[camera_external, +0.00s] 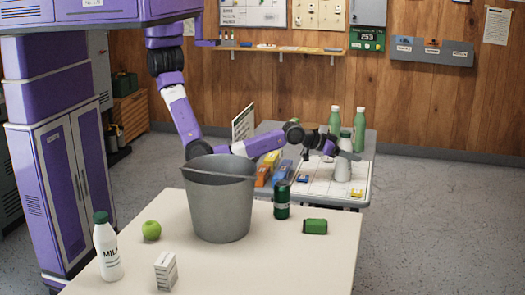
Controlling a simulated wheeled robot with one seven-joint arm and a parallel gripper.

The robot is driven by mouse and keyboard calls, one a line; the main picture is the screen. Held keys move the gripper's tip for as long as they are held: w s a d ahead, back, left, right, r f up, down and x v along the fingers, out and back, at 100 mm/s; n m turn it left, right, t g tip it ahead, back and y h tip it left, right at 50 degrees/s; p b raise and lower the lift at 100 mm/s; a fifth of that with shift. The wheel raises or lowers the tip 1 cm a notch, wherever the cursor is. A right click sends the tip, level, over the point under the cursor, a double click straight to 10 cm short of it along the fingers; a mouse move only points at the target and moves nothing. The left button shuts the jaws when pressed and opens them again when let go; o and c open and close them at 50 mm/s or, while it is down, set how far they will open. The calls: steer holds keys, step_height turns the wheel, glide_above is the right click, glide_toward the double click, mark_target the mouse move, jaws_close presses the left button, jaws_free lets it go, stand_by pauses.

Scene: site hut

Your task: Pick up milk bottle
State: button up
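A white milk bottle (107,252) with a dark green cap and a "MIL…" label stands upright at the left edge of the near table (262,272). My arm reaches away from it, past the grey bucket, to the far table (268,203). My gripper (338,155) is there, close to a pale whitish bottle (343,172) that stands on a white gridded sheet. It is too small and overlapped to tell whether the fingers touch or surround that bottle, or whether they are open.
Two green bottles (360,130) (334,122) and coloured boxes (283,174) are on the far table.

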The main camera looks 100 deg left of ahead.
jaws_close()
steer(key=shift+r, duration=0.2)
